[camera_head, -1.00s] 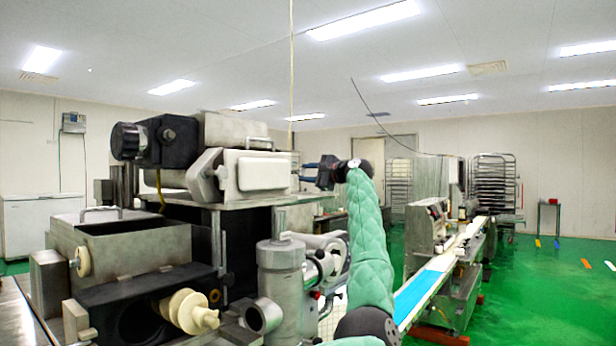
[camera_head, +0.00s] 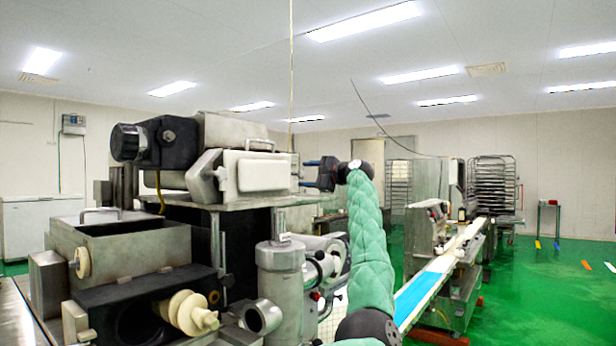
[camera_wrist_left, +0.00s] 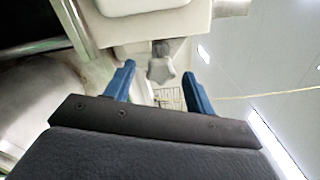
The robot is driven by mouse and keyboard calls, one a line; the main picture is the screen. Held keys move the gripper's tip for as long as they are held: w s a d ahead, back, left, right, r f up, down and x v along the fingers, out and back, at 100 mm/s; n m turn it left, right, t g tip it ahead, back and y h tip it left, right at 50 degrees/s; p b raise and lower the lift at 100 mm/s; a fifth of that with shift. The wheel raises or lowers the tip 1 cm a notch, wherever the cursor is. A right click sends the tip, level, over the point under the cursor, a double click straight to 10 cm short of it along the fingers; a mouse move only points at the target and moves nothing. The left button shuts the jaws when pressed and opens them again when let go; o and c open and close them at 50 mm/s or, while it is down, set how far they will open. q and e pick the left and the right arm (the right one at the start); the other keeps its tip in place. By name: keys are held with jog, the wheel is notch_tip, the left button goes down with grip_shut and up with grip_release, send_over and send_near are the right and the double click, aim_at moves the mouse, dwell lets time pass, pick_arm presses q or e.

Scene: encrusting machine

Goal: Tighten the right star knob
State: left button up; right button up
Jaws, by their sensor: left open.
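The right star knob (camera_wrist_left: 161,66) is a grey lobed knob on a short stem under the pale machine housing in the left wrist view. My left gripper (camera_wrist_left: 158,71) is open, with one blue finger on each side of the knob. The knob lies between the fingertips, with visible gaps on both sides. In the head view my left gripper (camera_head: 308,175) points left at the right end of the machine's upper housing (camera_head: 262,172). I cannot clearly make out the right knob there. My right gripper is not in view.
The encrusting machine fills the left, with a steel hopper (camera_head: 125,240) and a cream spiral part (camera_head: 190,312) in front. A conveyor with a blue belt (camera_head: 415,290) is to the right. Green floor (camera_head: 540,290) is open beyond it.

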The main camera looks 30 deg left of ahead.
pick_arm(q)
jog(key=d+b, duration=0.2)
jog(key=d, duration=0.5)
jog(key=shift+s+d, duration=0.25)
jog(key=shift+d, duration=0.05)
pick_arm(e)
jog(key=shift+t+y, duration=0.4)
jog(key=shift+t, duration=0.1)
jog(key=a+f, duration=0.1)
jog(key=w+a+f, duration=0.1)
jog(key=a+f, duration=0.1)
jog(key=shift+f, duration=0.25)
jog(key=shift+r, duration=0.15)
